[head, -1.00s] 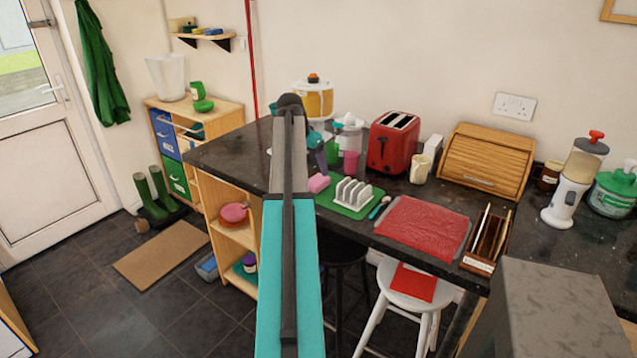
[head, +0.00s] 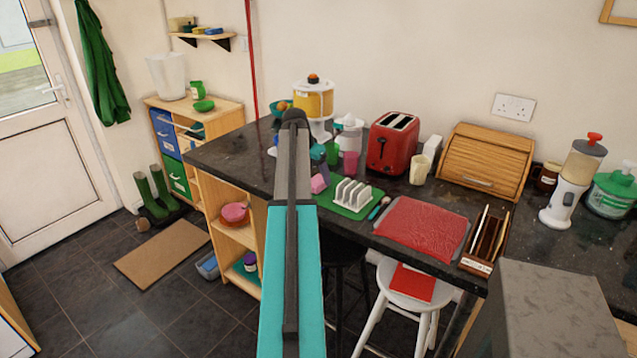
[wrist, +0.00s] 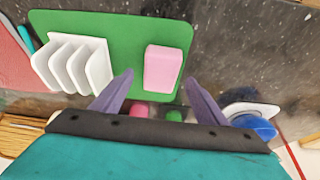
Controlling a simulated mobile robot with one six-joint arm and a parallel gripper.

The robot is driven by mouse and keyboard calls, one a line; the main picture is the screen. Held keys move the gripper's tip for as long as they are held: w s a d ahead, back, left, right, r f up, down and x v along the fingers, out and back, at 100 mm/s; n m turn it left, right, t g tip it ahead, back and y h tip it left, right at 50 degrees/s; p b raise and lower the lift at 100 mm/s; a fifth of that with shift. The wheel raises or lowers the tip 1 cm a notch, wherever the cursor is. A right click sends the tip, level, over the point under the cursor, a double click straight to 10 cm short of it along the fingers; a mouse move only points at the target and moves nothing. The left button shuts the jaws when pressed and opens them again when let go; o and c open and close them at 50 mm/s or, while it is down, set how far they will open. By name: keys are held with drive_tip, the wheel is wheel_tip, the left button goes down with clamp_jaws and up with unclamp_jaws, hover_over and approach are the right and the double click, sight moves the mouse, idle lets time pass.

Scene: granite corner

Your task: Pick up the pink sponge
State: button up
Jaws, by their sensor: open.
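The pink sponge (wrist: 163,68) lies on the green mat (wrist: 120,30) in the wrist view, beside the white toast rack (wrist: 75,65). In the head view the sponge (head: 319,183) shows just right of my arm, partly covered by a finger. My gripper (wrist: 160,88) is open in the wrist view. Its two purple fingers stand apart, one toward each side of the sponge, with their tips near its lower end in the picture. I cannot tell how far above the mat the tips are. In the head view my arm hides part of the counter.
A red toaster (head: 392,142), a pink cup (head: 350,163) and a green cup (head: 332,152) stand behind the mat. A teal spoon (head: 378,208) and a red tray (head: 422,229) lie to its right. A white juicer (head: 349,133) stands farther back.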

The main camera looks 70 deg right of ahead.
drive_tip(key=shift+x, duration=1.2)
drive_tip(key=c, duration=1.1)
